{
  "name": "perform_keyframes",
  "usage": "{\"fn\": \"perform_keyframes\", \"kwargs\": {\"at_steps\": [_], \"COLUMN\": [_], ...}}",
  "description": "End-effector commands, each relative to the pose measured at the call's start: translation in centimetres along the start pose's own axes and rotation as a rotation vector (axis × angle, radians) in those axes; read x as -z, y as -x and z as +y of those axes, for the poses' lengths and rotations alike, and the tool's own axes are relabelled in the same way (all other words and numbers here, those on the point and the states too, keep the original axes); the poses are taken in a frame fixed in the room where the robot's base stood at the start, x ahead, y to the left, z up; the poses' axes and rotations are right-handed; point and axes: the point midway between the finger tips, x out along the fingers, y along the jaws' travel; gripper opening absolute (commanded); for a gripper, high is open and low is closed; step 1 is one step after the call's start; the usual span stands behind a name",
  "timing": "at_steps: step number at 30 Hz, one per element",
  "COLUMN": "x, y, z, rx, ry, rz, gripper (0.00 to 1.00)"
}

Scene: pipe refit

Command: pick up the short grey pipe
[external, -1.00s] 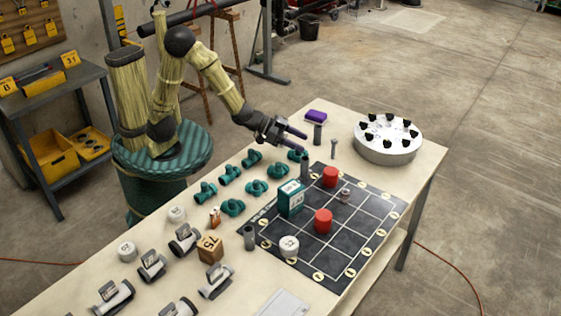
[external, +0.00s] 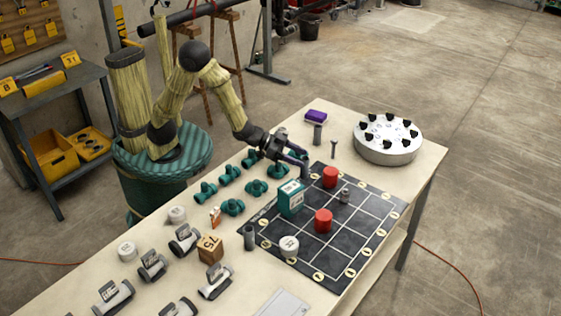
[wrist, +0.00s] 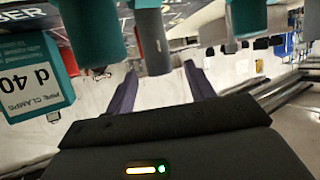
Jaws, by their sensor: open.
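A short grey pipe (external: 305,171) stands upright at the far-left edge of the dark grid mat (external: 372,237). In the wrist view, a grey pipe (wrist: 153,42) lies ahead, lined up between my fingers and beyond their tips. My gripper (external: 298,157) is low over the table, beside the pipe, with its two purple fingers apart. The fingers (wrist: 160,85) also show in the wrist view with nothing between them. Other grey pipes stand upright, one (external: 318,134) farther back and one (external: 250,237) at the mat's near-left side.
A teal pipe-clamp box (external: 291,198) and red cylinders (external: 330,177) (external: 323,221) stand on the mat close by. Several green fittings (external: 256,188) lie left of my gripper. A purple block (external: 316,116) and a round white turntable (external: 388,139) are farther back.

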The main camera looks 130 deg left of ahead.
Motion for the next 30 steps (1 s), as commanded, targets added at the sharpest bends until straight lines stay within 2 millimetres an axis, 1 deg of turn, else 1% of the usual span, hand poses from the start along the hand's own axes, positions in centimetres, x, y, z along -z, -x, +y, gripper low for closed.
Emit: {"fn": "perform_keyframes", "kwargs": {"at_steps": [1, 3, 7, 23, 24, 26, 30], "x": [-1.2, -0.6, -0.5, -0.5, -0.5, -0.5, -0.5], "y": [-0.5, -1.8, -3.0, -3.2, -3.2, -3.2, -3.2], "z": [0.0, 0.0, 0.0, 0.0, 0.0, 0.0, 0.0], "rx": [0.001, 0.001, 0.000, 0.000, 0.000, 0.000, 0.000], "ry": [-0.001, -0.001, -0.001, 0.000, 0.000, 0.000, 0.000], "rz": [-0.005, 0.000, 0.000, 0.000, 0.000, 0.000, 0.000], "gripper": [0.54, 0.54, 0.54, 0.54, 0.52, 0.40, 0.13]}}
